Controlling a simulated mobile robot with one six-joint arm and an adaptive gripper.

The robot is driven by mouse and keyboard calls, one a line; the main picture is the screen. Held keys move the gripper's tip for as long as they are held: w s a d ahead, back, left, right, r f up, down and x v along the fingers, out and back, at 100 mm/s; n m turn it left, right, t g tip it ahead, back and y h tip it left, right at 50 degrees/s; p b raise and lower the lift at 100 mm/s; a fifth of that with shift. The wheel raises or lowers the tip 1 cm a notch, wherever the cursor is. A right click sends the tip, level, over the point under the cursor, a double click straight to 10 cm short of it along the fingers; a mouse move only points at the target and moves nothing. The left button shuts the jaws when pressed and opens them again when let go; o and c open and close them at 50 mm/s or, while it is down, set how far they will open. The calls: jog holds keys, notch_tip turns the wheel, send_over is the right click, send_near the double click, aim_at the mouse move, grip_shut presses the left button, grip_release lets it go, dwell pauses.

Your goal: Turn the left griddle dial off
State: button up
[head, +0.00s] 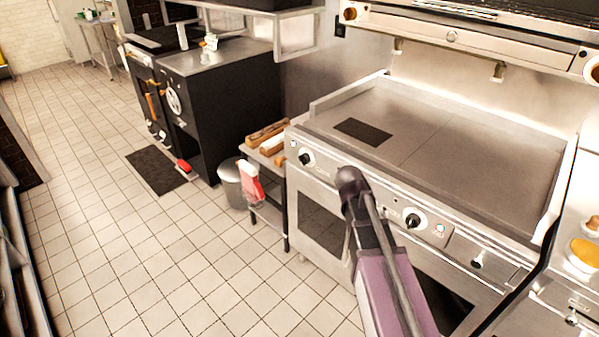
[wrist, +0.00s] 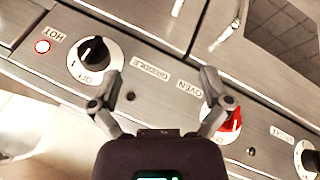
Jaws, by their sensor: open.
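The left griddle dial (head: 306,158) is a black knob on a pale disc at the left end of the griddle's front panel. The wrist view is turned over, so this dial (wrist: 309,160) shows there at the right edge, partly cut off; I cannot read its setting. My gripper (wrist: 160,82) is open and empty, its two fingers spread in front of the panel. In the wrist view the right finger overlaps a red oven dial (wrist: 231,121), and the left finger is beside the right griddle dial (wrist: 95,58). In the head view my arm hides the fingers.
The right griddle dial (head: 412,220) is also seen in the head view. The griddle plate (head: 460,150) lies above the panel. A side table (head: 266,160) with a red-and-white bottle (head: 250,184) stands left. The tiled floor is open.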

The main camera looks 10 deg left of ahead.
jog(key=w+a+f+m+t+h+b, duration=0.2)
jog(key=w+a+f+b, duration=0.1)
jog(key=w+a+b, duration=0.3)
jog(key=m+t+h+b, duration=0.2)
jog(key=t+h+b, duration=0.1)
jog(key=t+b, duration=0.8)
send_near(302, 162)
jog(key=a, duration=0.1)
jog(key=s+a, duration=0.1)
jog(key=a+g, duration=0.1)
jog(key=shift+s+r, duration=0.3)
jog(key=shift+s, duration=0.05)
jog(key=shift+w+d, duration=0.1)
jog(key=x, duration=1.3)
jog(key=shift+w+d, duration=0.2)
jog(key=shift+d, duration=0.1)
